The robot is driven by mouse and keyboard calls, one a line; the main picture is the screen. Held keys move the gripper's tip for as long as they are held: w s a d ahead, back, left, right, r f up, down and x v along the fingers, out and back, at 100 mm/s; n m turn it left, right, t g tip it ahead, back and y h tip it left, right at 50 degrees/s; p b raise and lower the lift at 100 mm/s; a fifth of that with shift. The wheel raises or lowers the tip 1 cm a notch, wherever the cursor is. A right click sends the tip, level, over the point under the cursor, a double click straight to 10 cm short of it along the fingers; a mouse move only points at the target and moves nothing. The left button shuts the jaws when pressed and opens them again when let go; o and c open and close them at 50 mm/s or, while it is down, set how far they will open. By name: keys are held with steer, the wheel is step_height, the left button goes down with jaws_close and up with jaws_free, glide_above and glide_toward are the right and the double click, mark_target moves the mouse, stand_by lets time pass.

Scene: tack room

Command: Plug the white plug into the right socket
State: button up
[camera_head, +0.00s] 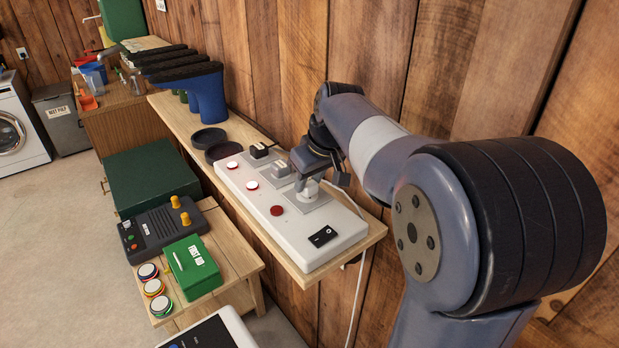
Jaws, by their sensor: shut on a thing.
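A long white socket panel (293,243) lies on a wooden wall shelf. Its left socket holds a black plug (258,150), and its middle socket seems to hold a grey plug (279,168). My gripper (309,181) is over the right socket plate (318,200), pointing down. It is shut on the white plug (308,190), which is upright at that plate and partly hidden by the jaws. I cannot tell whether the plug is seated or just above the socket. A white cord (360,285) hangs over the shelf's front right edge.
The panel carries a dark red disc (277,210), two paler discs and a black rocker switch (322,236). Dark round dishes (209,138) and blue boots (207,92) stand farther left. The plank wall (370,60) is close behind my arm. A low bench (228,235) stands below.

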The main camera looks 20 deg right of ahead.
steer(key=shift+f+b, duration=0.4)
steer(key=shift+f, duration=0.15)
steer(key=o, duration=1)
steer(key=v, duration=1)
steer(key=shift+s+r+b, duration=0.2)
steer(key=shift+r+b, duration=0.15)
steer(key=shift+b, duration=0.05)
steer(key=p+x, duration=0.1)
steer(key=x, duration=1)
steer(key=shift+d, duration=0.1)
steer(key=shift+r, duration=0.25)
steer(key=shift+r, duration=0.1)
